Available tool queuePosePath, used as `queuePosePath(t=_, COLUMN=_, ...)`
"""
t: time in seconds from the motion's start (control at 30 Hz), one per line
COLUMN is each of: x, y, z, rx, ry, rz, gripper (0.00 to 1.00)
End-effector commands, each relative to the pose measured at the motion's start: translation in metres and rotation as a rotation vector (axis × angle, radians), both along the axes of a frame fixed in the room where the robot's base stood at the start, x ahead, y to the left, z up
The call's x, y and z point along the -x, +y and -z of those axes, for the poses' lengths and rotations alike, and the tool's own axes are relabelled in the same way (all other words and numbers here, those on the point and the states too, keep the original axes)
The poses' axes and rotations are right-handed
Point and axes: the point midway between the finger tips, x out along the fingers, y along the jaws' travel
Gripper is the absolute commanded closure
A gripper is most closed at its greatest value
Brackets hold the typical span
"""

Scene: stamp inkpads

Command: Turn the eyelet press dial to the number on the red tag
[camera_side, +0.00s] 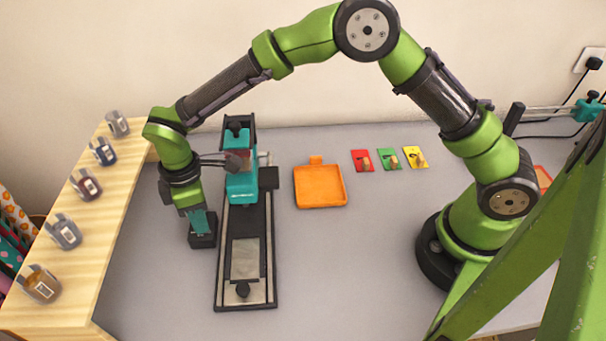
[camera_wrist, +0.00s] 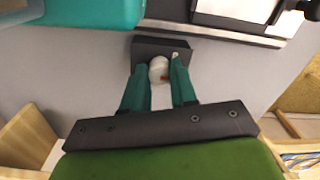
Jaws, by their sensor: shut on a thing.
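The eyelet press (camera_side: 240,188) is a teal and black machine on a dark rail, left of the table's middle. A small black box (camera_side: 203,242) sits just left of the rail. The fingers hide the dial in the side view. The red tag (camera_side: 359,166) lies at the back of the table; its number is too small to read.
A green tag (camera_side: 383,166) and a yellow tag (camera_side: 411,151) lie right of the red one. An orange tray (camera_side: 320,188) is right of the press. The front middle of the table is clear.

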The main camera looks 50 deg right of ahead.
Motion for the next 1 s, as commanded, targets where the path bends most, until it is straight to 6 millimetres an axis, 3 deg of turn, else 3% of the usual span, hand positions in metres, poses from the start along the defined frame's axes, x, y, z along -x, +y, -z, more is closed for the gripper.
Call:
queuePosePath(t=0.27, x=0.0003, y=0.0, z=-0.0005, rx=0.0, ry=0.001, rz=0.121, gripper=1.0)
queuePosePath(t=1.0, x=0.0007, y=-0.0005, z=-0.0009, rx=0.0, ry=0.001, rz=0.675, gripper=1.0)
